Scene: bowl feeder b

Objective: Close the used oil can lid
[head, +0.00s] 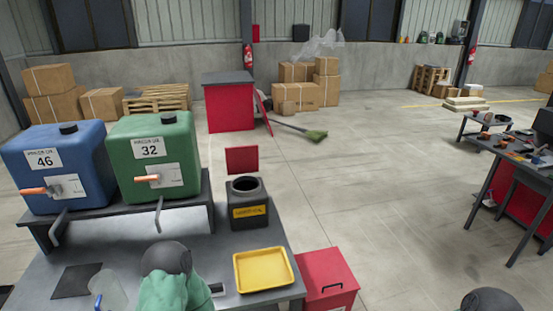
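The used oil can is most likely the black can (258,220) with a yellow label and an open round mouth (246,186). It stands on the grey workbench (200,246), right of the green tank. A flat red panel (242,160) shows upright just behind the can. I cannot tell whether it is the can's lid or a separate thing. The mouth is uncovered and dark inside. A dark rounded part with green below it, seemingly part of my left arm, shows at the bottom, left of the can. I make out no fingers of either gripper.
A blue tank (85,160) and a green tank (175,140) with orange-handled taps stand on a raised shelf. A yellow tray (263,270) lies in front of the can. A red box (327,272) stands right of the bench. A clear jug (108,288) is at bottom left.

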